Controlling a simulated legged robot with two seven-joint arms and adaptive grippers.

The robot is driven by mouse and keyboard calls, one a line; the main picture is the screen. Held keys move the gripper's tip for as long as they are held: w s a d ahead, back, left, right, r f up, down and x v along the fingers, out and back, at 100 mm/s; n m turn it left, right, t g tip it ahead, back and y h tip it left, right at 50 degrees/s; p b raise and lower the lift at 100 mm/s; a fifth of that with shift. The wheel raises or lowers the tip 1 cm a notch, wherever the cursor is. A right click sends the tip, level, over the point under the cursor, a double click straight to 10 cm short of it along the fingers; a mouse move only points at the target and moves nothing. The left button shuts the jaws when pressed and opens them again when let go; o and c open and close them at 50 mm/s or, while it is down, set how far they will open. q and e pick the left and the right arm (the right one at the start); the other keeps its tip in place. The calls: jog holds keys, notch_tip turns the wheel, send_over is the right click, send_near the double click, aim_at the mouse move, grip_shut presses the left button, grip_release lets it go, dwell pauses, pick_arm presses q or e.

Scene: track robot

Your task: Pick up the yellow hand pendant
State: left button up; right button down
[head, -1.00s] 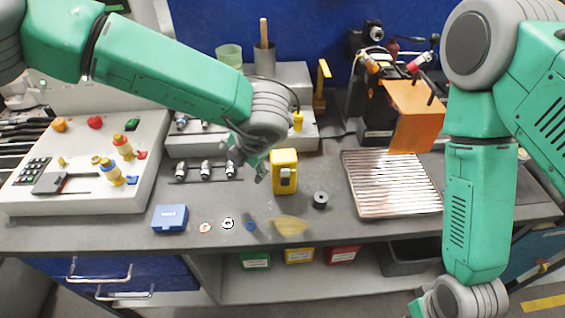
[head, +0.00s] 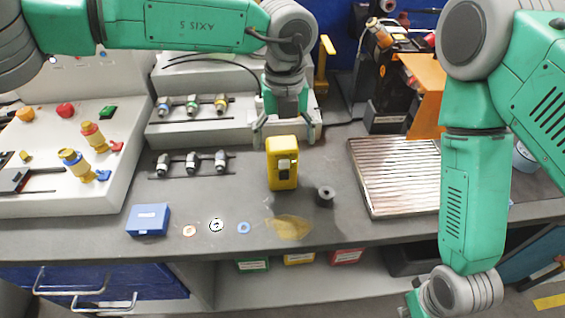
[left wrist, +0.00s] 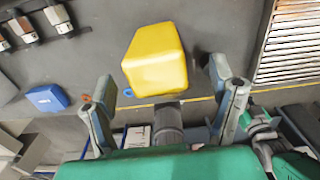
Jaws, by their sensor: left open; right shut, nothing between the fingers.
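In the left wrist view the pendant (left wrist: 156,62) is seen from above, between and beyond the two fingertips. My left gripper (head: 286,137) is open above and just behind the pendant in the head view, fingers spread to either side; it also shows in the left wrist view (left wrist: 158,85). No contact shows. My right gripper (head: 412,304) is only partly in view at the bottom edge, low in front of the bench.
A black ring (head: 324,196) stands right of the pendant, and a ribbed metal plate (head: 395,178) lies further right. A blue box (head: 148,220) and small washers (head: 216,225) lie front left. Metal fittings (head: 191,162) sit left. Bare bench surrounds the pendant.

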aim_at(282, 157)
pick_arm(q)
jog(key=shift+s+f, duration=0.1)
jog(key=shift+f, duration=0.35)
jog(key=f, duration=0.4)
jog(key=shift+a+f, duration=0.25)
jog(key=shift+f, duration=0.05)
jog(key=shift+d+r, duration=0.1)
jog(key=c, duration=1.6)
jog(key=shift+o, duration=0.2)
notch_tip(282, 157, up, 10)
jog(key=shift+f, duration=5)
